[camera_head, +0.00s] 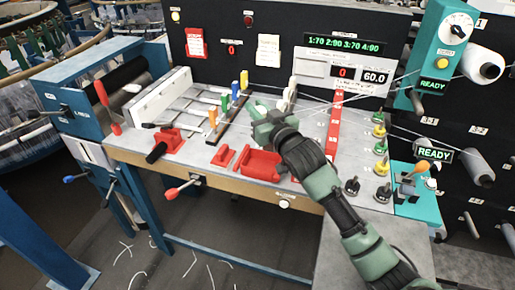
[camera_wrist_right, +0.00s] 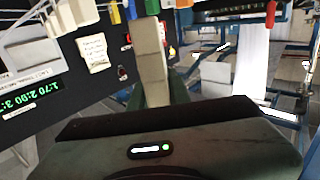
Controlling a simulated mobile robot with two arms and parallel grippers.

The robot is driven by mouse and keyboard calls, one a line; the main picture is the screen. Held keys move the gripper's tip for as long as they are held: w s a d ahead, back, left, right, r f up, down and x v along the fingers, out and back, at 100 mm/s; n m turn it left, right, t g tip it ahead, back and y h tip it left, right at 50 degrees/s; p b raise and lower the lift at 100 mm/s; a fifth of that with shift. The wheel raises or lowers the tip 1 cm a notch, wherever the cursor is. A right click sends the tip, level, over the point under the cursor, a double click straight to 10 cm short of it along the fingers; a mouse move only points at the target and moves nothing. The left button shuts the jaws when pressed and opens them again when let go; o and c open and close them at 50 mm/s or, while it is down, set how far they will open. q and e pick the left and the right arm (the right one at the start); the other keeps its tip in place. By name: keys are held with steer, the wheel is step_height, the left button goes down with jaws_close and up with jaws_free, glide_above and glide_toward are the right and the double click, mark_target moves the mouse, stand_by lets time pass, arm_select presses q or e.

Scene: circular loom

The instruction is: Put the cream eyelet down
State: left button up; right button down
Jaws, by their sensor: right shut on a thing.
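My right gripper (camera_head: 262,116) is above the grey table top, just right of the row of coloured upright pieces. In the right wrist view, its green fingers (camera_wrist_right: 154,92) are shut on a long cream piece, the cream eyelet (camera_wrist_right: 151,62). In the head view I cannot make out the eyelet apart from the gripper. I cannot tell whether its far end touches anything. My left gripper is out of view.
A dark rail (camera_head: 232,122) lies beside the blue (camera_head: 235,91), yellow (camera_head: 244,80), green (camera_head: 225,104) and orange (camera_head: 212,118) uprights. A red tray (camera_head: 262,165) stands in front. A red strip (camera_head: 335,120) and thin threads are at right.

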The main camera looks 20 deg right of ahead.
step_height(320, 180, down, 13)
steer(key=shift+r+p, duration=0.15)
steer(key=shift+p, duration=0.25)
steer(key=shift+f, duration=0.2)
steer(key=shift+f, duration=0.15)
steer(key=c, duration=1.3)
jaws_free()
steer(key=shift+c, duration=0.2)
steer(key=shift+r, duration=0.2)
